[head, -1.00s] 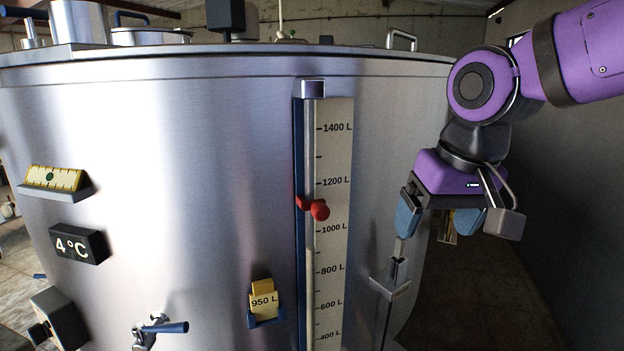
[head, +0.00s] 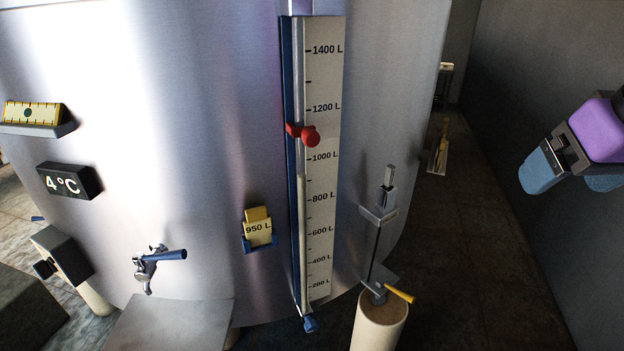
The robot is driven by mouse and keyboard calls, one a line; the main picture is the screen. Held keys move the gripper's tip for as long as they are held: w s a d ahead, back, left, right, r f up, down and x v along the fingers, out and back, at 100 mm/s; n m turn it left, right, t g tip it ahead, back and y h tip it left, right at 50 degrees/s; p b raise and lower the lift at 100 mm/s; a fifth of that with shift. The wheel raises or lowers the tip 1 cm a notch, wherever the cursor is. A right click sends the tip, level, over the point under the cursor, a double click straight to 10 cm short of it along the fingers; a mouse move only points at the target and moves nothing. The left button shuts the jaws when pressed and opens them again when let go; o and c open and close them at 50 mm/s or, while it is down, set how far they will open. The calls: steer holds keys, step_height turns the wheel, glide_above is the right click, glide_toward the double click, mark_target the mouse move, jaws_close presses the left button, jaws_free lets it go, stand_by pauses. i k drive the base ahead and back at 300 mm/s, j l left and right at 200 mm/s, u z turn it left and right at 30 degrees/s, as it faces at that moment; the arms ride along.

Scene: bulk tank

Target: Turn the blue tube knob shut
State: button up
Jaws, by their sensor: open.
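A blue knob (head: 311,324) sits at the foot of the sight tube (head: 302,230), just below the 200 L mark of the scale (head: 323,180). It is small in the picture, and I cannot tell how far it is turned. The tube runs up the front of the steel tank (head: 200,180), with a red slider (head: 311,136) between 1000 L and 1200 L. My gripper (head: 562,190) is at the right edge with its blue-padded fingers open and empty. It is well apart from the knob, up and to the right.
A tap with a blue lever (head: 170,255) and a 950 L card (head: 258,229) are left of the tube. A metal rod in a bracket (head: 380,215) and a pale post with a yellow handle (head: 400,294) stand to the right.

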mark_target(311, 326)
steer(key=k+j, duration=0.9)
steer(key=j, duration=0.15)
